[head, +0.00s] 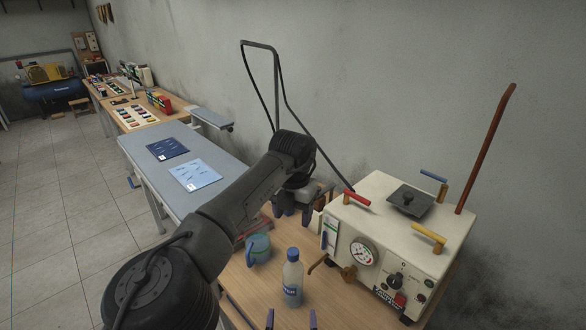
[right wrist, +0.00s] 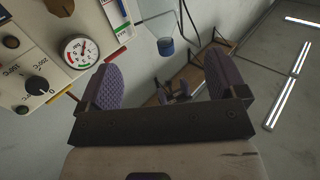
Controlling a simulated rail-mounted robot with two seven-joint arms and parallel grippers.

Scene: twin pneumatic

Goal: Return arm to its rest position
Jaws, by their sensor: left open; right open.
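In the head view my dark left arm reaches in from the lower left across the near table. Its gripper (head: 292,213) points down just left of the cream machine, open, with nothing seen between its fingers. My right gripper (head: 291,320) shows only as two fingertips at the bottom edge, in front of the bottle. In the right wrist view this gripper (right wrist: 163,85) is open, its two purple-grey pads wide apart with nothing held. The cream machine (head: 365,225) has a gauge, a dial and coloured handles; its front also shows in the right wrist view (right wrist: 35,60).
A grey table (head: 205,157) with two blue sheets lies beyond. A bent dark pipe (head: 262,46) and a rust-red rod (head: 487,150) rise near the wall.

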